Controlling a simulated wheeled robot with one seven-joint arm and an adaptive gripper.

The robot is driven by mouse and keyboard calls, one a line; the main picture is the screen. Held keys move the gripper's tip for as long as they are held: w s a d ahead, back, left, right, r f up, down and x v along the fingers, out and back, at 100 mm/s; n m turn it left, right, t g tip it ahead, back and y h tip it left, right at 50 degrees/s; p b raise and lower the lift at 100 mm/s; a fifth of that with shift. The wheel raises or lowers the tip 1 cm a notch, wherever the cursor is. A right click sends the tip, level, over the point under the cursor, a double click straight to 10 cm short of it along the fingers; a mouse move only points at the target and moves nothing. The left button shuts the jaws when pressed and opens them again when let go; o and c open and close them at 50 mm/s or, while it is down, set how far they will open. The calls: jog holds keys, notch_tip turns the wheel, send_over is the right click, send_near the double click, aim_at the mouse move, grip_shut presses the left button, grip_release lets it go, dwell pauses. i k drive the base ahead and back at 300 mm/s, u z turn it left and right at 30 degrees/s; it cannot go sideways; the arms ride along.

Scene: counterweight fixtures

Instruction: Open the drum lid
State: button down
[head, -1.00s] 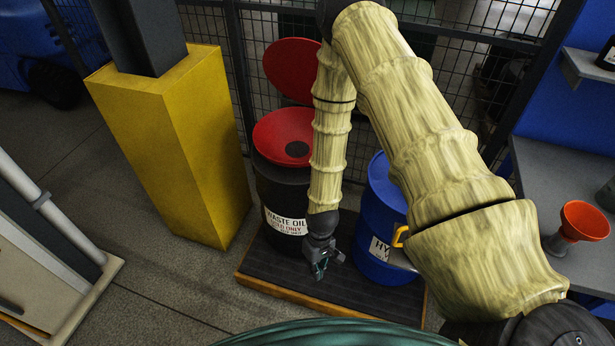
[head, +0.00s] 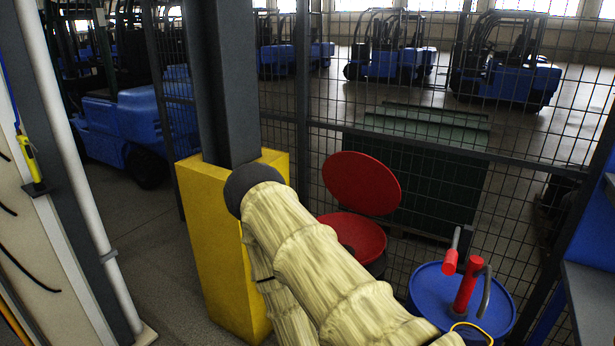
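The red round drum lid (head: 361,183) stands raised and tilted back behind a red funnel-shaped top (head: 358,236). A dark round hole shows at the left of the funnel. The lid is clear of the funnel's mouth, so it stands open. The dark drum body below shows only as a small strip; my arm (head: 310,260) covers the rest. My arm crosses in front of the funnel's lower left, with its elbow near the yellow post guard. My gripper is out of view below the frame.
A blue drum (head: 425,290) with a red-handled pump (head: 466,286) stands to the right. A yellow post guard (head: 212,255) is close on the left. A wire mesh fence (head: 520,190) runs behind the drums. A grey bench (head: 595,290) is at the right edge.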

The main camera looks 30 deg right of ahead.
aim_at(363, 183)
jog(key=u, duration=0.75)
jog(key=i, duration=1.15)
jog(key=z, duration=1.15)
jog(key=i, duration=0.6)
jog(key=z, duration=0.75)
